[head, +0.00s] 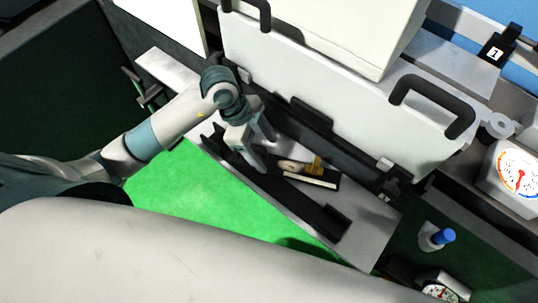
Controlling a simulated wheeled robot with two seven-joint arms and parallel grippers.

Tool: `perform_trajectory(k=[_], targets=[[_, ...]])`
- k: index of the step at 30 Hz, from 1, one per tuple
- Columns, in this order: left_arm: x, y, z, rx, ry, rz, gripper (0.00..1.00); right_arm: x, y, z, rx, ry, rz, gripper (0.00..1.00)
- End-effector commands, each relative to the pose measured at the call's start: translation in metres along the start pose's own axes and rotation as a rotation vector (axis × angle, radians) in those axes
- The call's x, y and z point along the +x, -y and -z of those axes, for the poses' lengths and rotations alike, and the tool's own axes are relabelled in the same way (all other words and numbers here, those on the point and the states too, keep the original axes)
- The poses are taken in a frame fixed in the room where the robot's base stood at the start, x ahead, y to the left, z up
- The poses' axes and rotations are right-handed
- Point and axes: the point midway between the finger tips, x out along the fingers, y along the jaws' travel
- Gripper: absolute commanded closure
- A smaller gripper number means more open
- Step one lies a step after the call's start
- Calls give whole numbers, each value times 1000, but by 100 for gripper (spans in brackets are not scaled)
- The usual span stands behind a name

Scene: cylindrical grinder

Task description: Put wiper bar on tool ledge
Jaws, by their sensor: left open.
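A grey ledge (365,235), which I take for the tool ledge, runs along the front of the machine. A long black rail-like piece (285,195) with a raised end lies along it. A dark flat piece with a cream strip (312,180) lies on the ledge; it may be the wiper bar, but I cannot tell for certain. My left gripper (264,151) is open above the ledge, just left of the dark piece, with its fingers pointing down. I cannot tell whether it touches anything. My right gripper is not in view.
A yellow piece (316,166) and a small beige piece (288,165) lie by the cream strip. White machine covers with black handles (434,104) rise behind the ledge. A blue-capped bottle (437,237) and a dial gauge (518,172) are at right. Green floor (190,205) lies in front.

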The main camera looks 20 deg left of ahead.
Motion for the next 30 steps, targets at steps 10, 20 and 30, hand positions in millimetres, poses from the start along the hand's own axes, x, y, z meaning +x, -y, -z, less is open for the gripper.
perform_trajectory(k=[10, 20, 30], targets=[[-56, 1, 0, 1, 0, 2, 35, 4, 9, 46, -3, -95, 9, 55], [-72, 0, 0, 0, 0, 0, 35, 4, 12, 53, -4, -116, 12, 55], [-71, 0, 0, 0, 0, 0, 35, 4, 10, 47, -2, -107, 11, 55]])
